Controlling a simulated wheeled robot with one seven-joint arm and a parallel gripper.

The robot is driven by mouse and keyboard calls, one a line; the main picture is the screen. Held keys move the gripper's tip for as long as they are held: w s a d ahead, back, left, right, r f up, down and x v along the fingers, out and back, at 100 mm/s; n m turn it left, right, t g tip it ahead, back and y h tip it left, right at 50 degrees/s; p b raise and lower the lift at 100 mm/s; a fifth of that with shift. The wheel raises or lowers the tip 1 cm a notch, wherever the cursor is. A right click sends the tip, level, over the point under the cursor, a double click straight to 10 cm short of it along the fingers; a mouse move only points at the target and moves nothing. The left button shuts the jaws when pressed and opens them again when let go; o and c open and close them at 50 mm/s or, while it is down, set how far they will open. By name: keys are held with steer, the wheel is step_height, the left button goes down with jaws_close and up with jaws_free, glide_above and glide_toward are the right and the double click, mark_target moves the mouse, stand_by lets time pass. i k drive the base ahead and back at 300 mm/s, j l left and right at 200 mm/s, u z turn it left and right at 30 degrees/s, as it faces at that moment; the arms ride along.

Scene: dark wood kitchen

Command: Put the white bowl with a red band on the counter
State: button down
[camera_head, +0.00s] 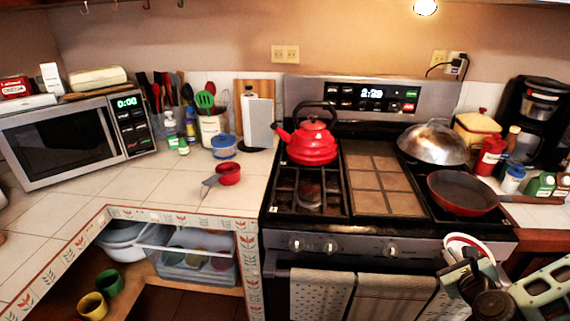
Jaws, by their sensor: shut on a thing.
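The white bowl with a red band (457,240) is at the lower right, in front of the stove. It is tilted, and its lower part is hidden behind my gripper. My gripper (470,258) is shut on the bowl and holds it up in the air, clear of the floor and near the oven's front. The tiled counter (120,185) spreads across the left, with bare tiles in its middle. A small red pan (228,174) rests on the counter near its right part.
A microwave (65,140) fills the counter's back left. Below is an open shelf with a clear bin (190,262).

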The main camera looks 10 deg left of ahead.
mark_target(159, 185)
steer(key=j, duration=2.4)
